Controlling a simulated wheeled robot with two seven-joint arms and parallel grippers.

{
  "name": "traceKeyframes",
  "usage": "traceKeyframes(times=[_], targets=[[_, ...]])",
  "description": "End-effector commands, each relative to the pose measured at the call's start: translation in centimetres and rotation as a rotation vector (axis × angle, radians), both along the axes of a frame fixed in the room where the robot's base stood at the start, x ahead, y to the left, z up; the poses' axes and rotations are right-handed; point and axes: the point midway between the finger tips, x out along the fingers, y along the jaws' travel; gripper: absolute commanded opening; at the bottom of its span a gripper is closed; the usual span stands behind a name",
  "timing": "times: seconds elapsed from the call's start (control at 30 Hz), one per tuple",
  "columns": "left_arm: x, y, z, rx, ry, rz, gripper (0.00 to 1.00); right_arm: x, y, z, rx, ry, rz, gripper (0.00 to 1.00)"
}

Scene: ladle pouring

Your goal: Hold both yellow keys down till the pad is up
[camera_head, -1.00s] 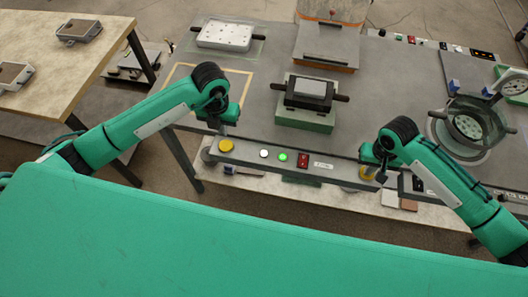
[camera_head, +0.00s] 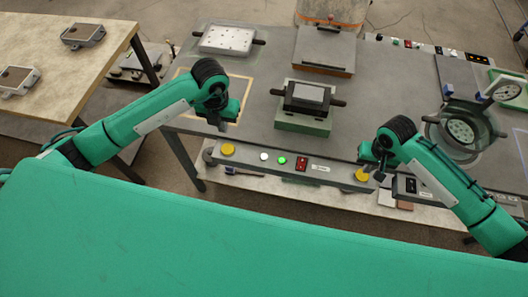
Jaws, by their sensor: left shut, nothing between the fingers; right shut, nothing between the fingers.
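The left yellow key (camera_head: 228,150) is a round button on the left part of the grey control bar. My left gripper (camera_head: 222,124) is shut and empty above it, with a visible gap. The right yellow key (camera_head: 362,175) is at the bar's right end. My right gripper (camera_head: 379,174) is shut and empty beside it, overlapping its right edge in the picture; I cannot tell if they touch. A grey flat-topped piece (camera_head: 312,92), possibly the pad, sits in a black two-handled frame (camera_head: 289,103) on a green block (camera_head: 303,123). Its height is hard to judge.
Between the keys, the bar carries a white light (camera_head: 264,156), a lit green light (camera_head: 282,160) and a red switch (camera_head: 302,163). A white tray (camera_head: 227,39) lies at the back left, a round pot (camera_head: 462,131) at the right.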

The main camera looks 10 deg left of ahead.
Motion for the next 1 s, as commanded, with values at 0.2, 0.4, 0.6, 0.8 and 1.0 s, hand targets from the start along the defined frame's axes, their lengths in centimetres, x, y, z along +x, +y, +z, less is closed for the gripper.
traceKeyframes(times=[0.2,0.4,0.6,0.8,1.0], targets=[[0.0,0.0,2.2,0.0,0.0,0.0,0.0,0.0,0.0,1.8,0.0,0.0,0.0,0.0],[0.0,0.0,3.8,0.0,0.0,0.0,0.0,0.0,0.0,3.1,0.0,0.0,0.0,0.0],[0.0,0.0,4.7,0.0,0.0,0.0,0.0,0.0,0.0,3.8,0.0,0.001,0.0,0.0],[0.0,0.0,4.6,0.0,0.0,0.0,0.0,0.0,0.0,3.6,0.0,0.0,0.0,0.0],[0.0,0.0,4.6,0.0,0.0,0.0,0.0,0.0,0.0,3.6,0.0,0.0,0.0,0.0]])
